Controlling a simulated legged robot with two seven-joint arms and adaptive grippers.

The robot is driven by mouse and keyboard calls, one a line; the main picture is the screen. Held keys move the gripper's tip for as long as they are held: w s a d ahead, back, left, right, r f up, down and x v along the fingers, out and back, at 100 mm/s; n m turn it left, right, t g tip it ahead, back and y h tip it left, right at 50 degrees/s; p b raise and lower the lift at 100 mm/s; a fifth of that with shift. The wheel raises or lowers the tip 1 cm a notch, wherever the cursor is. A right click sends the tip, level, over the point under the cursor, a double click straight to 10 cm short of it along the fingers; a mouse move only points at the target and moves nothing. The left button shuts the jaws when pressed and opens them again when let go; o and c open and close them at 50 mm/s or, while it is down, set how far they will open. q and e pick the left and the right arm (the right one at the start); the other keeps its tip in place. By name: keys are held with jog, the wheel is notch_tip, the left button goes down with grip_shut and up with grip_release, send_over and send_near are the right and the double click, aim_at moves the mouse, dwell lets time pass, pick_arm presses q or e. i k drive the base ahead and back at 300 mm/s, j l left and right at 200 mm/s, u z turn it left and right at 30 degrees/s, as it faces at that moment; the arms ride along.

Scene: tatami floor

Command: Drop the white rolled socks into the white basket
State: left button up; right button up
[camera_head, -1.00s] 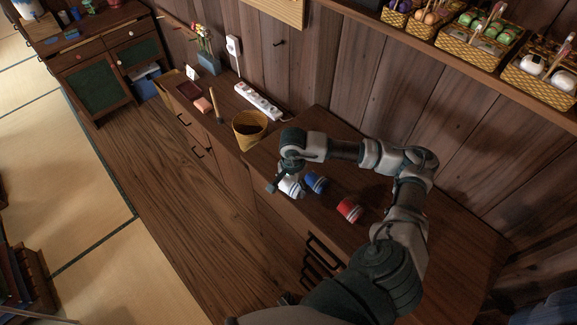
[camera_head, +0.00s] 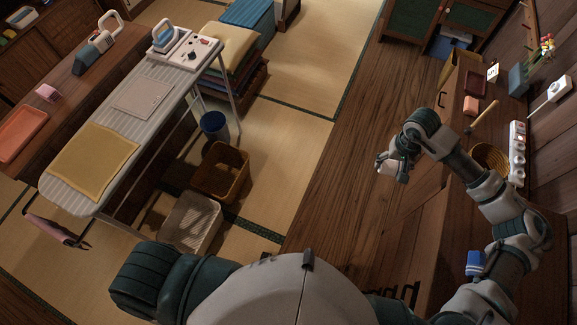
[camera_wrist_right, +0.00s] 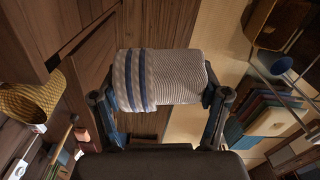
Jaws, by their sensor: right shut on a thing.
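The white rolled socks (camera_wrist_right: 165,78), with blue stripes at one end, are gripped between both fingers of my right gripper (camera_wrist_right: 160,98) in the right wrist view. In the head view my right gripper (camera_head: 398,163) holds the white socks (camera_head: 384,166) in the air over the wooden floor, left of the low cabinet. The white basket (camera_head: 163,238) stands on the tatami at lower left, beside the ironing board, well to the left of the gripper. It looks empty and partly shaded. My left gripper is out of view.
A brown basket (camera_head: 247,178) and a blue bin (camera_head: 215,126) stand just behind the white basket. The ironing board (camera_head: 165,117) rises at left. Blue rolled socks (camera_head: 474,263) and a woven basket (camera_head: 489,160) are on the cabinet. The wooden floor between is clear.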

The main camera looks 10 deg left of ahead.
aim_at(197, 227)
jog(key=u, duration=1.35)
jog(key=k+j+u, duration=0.1)
jog(key=j, duration=0.2)
jog(key=k+j+u, duration=0.2)
jog(key=j, duration=0.4)
jog(key=k, duration=0.1)
